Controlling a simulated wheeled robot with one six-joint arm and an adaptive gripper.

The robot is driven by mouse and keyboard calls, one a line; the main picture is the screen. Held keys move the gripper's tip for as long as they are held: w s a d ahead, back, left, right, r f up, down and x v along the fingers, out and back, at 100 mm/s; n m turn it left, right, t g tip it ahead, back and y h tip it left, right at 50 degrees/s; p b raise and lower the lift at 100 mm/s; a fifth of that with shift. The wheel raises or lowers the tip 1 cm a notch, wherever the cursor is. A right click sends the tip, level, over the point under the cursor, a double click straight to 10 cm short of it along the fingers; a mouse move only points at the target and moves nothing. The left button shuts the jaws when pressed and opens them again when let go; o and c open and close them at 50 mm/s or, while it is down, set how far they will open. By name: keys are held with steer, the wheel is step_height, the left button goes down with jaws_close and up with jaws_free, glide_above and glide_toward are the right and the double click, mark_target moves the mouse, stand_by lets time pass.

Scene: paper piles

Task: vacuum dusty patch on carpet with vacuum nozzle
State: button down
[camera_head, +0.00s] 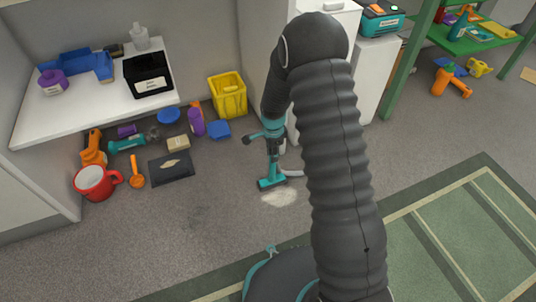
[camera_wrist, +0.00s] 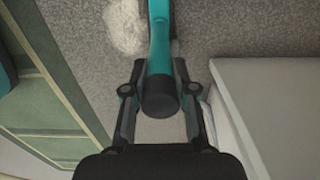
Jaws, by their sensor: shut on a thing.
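The vacuum nozzle (camera_head: 271,165) is teal with a dark upper part and a flat teal head at the floor. It stands upright on the grey carpet. A pale dusty patch (camera_head: 279,198) lies just in front of its head, close beside it. In the wrist view the dusty patch (camera_wrist: 126,30) is at the top, left of the teal nozzle tube (camera_wrist: 160,45). My gripper (camera_wrist: 158,80) is shut around the nozzle, with one finger on each side.
A green striped rug (camera_head: 440,240) lies at the right front. A white cabinet (camera_head: 372,85) stands behind my arm. Carpet left of the patch is clear.

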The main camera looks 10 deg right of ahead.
steer(key=shift+w+d, duration=0.15)
steer(key=shift+d, duration=0.75)
steer(key=shift+w+d, duration=0.15)
steer(key=shift+d, duration=0.7)
steer(key=shift+s, duration=0.15)
steer(key=shift+w, duration=0.2)
stand_by(2.1)
steer(key=shift+a, duration=0.1)
steer(key=s+a, duration=0.8)
steer(key=a, duration=0.3)
steer(key=shift+a, duration=0.4)
stand_by(1.1)
steer(key=shift+s, duration=0.1)
stand_by(0.3)
